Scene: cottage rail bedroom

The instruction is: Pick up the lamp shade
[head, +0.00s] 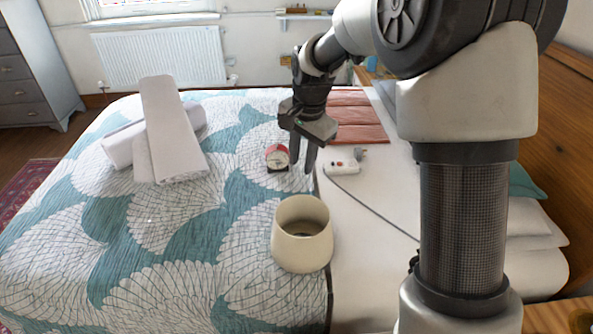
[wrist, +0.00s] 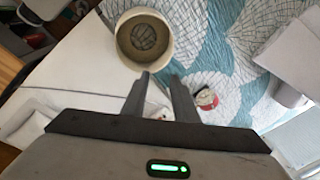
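The cream lamp shade (head: 302,255) stands upright on the bed, its round opening facing up. It also shows in the wrist view (wrist: 123,47), beyond my fingertips, with the patterned bedspread visible through its opening. My gripper (head: 303,168) hangs above the bed, farther back than the shade in the head view. In the wrist view, my two fingers (wrist: 159,76) are apart with a narrow gap and nothing between them. The shade is apart from the fingers.
A red alarm clock (head: 277,158) sits left of my gripper. A white power strip (head: 342,167) with a cord lies to its right. Rolled white towels (head: 172,130) lie at the left, and folded salmon cloth (head: 358,118) behind. Bedspread left of the shade is clear.

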